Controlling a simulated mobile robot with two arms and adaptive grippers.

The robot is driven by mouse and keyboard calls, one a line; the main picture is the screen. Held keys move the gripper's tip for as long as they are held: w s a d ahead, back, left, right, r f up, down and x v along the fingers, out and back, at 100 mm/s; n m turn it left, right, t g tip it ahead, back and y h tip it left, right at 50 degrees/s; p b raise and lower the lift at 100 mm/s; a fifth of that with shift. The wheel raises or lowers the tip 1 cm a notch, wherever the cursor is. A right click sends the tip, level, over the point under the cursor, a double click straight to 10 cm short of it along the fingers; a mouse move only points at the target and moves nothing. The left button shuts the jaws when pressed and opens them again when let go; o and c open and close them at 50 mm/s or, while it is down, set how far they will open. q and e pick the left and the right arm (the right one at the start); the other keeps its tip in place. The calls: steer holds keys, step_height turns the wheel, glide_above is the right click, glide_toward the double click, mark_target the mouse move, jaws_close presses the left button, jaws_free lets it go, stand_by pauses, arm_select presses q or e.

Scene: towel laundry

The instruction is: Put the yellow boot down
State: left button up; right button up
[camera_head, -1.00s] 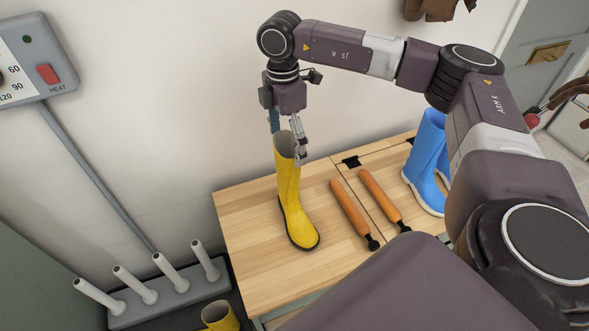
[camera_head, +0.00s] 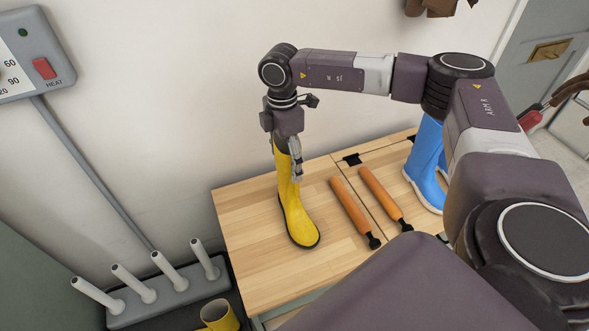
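The yellow boot (camera_head: 294,213) stands upright with its sole on the wooden bench top (camera_head: 245,235), near the bench's left end. Its toe points toward the front. My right gripper (camera_head: 288,168) points down at the top of the boot shaft and hides the boot's opening. One finger shows along the shaft's right side. The other finger is mostly hidden, so I cannot tell whether the fingers press on the shaft. My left gripper is out of view.
Two orange rods with black ends (camera_head: 350,208) (camera_head: 382,194) lie right of the boot. Blue boots (camera_head: 427,165) stand farther right. A grey rack with several white pegs (camera_head: 160,305) is at lower left, with another yellow boot (camera_head: 220,316) beside it. A wall stands behind the bench.

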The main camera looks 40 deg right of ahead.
steer(key=c, duration=1.5)
steer(key=shift+c, duration=0.7)
steer(key=shift+w+r, duration=0.1)
steer(key=shift+r, duration=0.05)
